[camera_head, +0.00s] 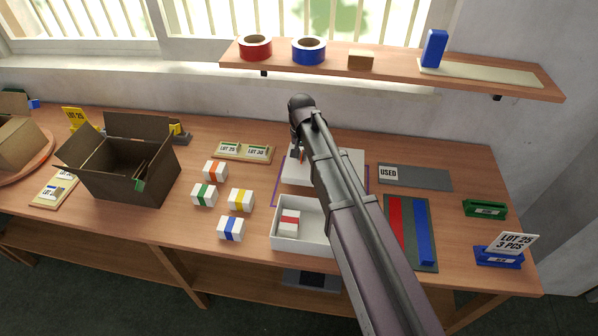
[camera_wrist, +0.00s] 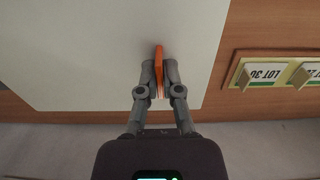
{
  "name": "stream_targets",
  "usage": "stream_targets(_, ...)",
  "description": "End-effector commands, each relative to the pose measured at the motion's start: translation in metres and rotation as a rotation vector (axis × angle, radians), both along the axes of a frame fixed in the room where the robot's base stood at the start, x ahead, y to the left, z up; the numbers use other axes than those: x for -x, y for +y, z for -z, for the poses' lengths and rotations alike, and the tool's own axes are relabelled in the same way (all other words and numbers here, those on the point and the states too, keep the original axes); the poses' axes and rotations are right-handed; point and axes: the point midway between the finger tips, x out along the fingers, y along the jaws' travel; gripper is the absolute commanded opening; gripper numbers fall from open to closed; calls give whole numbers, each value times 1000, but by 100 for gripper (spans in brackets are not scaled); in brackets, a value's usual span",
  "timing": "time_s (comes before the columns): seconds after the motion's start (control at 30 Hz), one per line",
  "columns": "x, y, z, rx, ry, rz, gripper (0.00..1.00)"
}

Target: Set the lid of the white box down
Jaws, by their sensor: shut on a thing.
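The white box (camera_head: 273,238) stands open on the table, and a white block with a red stripe (camera_head: 289,223) sits in it. The white lid (camera_head: 296,177) is a flat panel behind the box, over a thin purple outline (camera_head: 273,192) on the table. I cannot tell whether the lid touches the table. My gripper (camera_wrist: 159,80) is shut on the upright orange tab (camera_wrist: 158,66) of the lid (camera_wrist: 90,50). In the head view my arm hides part of the lid and the right side of the box.
Several striped white blocks (camera_head: 241,200) stand left of the box. A lot-card board (camera_head: 243,152) lies left of the lid, and a grey "USED" mat (camera_head: 430,178) lies right. A dark open carton (camera_head: 115,180) stands at left. A shelf (camera_head: 390,62) overhangs the back.

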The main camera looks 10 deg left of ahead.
Motion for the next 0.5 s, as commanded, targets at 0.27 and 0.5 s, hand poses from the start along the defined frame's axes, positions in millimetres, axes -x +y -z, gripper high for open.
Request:
stream_targets(0.27,0,-1,18,0,0,1,0)
stream_targets(0.5,0,-1,17,0,0,1,0)
